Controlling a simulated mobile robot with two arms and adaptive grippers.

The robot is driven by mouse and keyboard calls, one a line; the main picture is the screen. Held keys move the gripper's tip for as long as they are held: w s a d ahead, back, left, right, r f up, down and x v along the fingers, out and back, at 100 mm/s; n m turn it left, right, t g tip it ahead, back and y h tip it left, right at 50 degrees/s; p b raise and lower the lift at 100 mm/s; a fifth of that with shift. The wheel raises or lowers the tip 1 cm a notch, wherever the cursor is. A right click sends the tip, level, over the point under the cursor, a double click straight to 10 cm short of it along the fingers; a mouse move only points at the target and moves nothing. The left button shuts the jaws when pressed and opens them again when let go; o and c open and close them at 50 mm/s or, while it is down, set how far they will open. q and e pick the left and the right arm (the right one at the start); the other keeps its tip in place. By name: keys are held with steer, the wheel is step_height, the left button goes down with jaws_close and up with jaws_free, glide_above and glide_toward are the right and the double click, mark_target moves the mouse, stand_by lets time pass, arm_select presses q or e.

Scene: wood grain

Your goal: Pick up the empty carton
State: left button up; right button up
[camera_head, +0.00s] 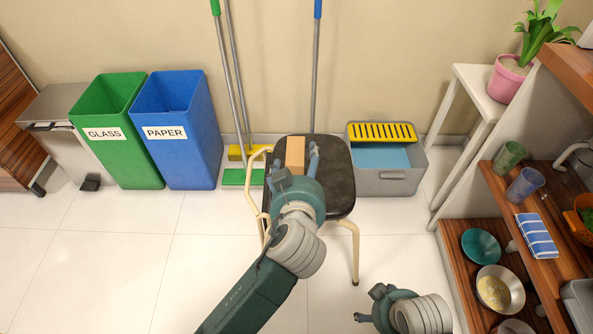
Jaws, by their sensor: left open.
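The carton (296,147) is a small plain tan-brown box on the dark seat of a chair (337,182). Its lower part is hidden behind my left gripper, and I cannot see whether it is empty. My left gripper (293,160) reaches over the seat from below in the picture. It is open, with one finger on each side of the carton; contact cannot be made out. My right gripper (368,303) is low in the picture, over the floor right of the chair and away from the carton. Its jaw state is unclear.
A green GLASS bin (117,150) and blue PAPER bin (185,150) stand left. A grey mop bucket (400,180) is right behind the chair. Mop handles lean on the wall. Shelves (497,180) with cups and bowls fill the right. The floor at left front is clear.

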arm_select(q)
steer(key=shift+w+a+f, duration=0.2)
steer(key=shift+w+f, duration=0.15)
steer(key=shift+w, duration=0.3)
steer(key=x, duration=0.2)
steer(key=b+x, duration=0.1)
steer(key=x, duration=0.1)
steer(key=shift+w+d+f, duration=0.1)
steer(key=shift+w+f, duration=0.1)
steer(key=shift+f, duration=0.3)
steer(key=c, duration=1.2)
arm_select(e)
steer(key=v, duration=0.5)
steer(key=shift+w+r, duration=0.2)
steer(key=shift+w, duration=0.1)
